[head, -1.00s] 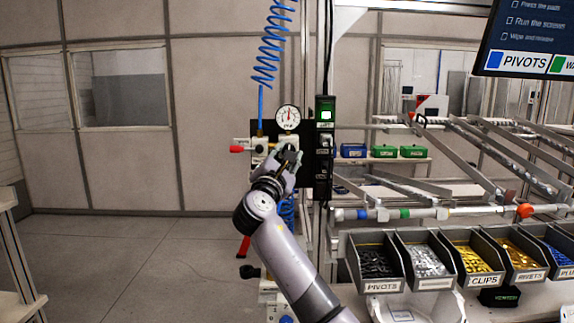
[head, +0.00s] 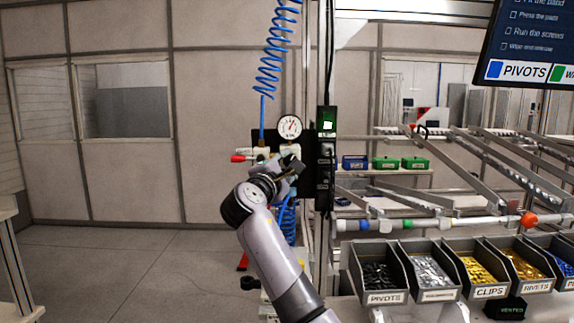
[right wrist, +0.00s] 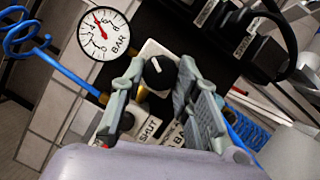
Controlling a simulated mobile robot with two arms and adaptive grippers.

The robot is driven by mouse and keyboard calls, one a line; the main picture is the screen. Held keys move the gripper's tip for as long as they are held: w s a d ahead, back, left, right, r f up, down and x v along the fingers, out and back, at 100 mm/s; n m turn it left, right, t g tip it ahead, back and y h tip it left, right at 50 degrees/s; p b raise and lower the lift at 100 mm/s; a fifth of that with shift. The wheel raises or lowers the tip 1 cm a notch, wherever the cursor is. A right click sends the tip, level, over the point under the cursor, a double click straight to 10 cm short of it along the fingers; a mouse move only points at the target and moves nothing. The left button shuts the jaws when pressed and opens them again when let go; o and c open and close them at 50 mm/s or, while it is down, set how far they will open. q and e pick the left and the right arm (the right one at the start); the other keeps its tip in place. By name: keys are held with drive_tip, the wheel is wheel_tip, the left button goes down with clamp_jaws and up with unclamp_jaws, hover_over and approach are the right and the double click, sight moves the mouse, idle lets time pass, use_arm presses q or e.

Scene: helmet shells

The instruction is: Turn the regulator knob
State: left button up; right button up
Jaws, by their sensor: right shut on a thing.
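The black regulator knob (right wrist: 158,73) has a white mark and sits between the fingertips of my right gripper (right wrist: 157,78) in the right wrist view. That gripper is shut on the knob. In the head view my right gripper (head: 291,168) is at the black panel and hides the knob. The round white pressure gauge (head: 290,126) is just above it, its red needle leaning to the upper right. The gauge (right wrist: 104,33) also shows in the right wrist view, marked BAR. My left gripper is not in view.
A red-handled valve (head: 240,158) is left of the gripper. A blue coiled hose (head: 271,60) hangs above. A dark post with a green-lit box (head: 327,122) stands close on the right. Labelled bins (head: 383,278) of parts are at the lower right. The floor at left is clear.

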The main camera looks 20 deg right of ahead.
drive_tip(key=o, duration=1.2)
drive_tip(key=shift+c, duration=0.2)
drive_tip(key=shift+s, duration=0.1)
drive_tip(key=v, duration=1.2)
drive_tip(key=shift+f, duration=0.1)
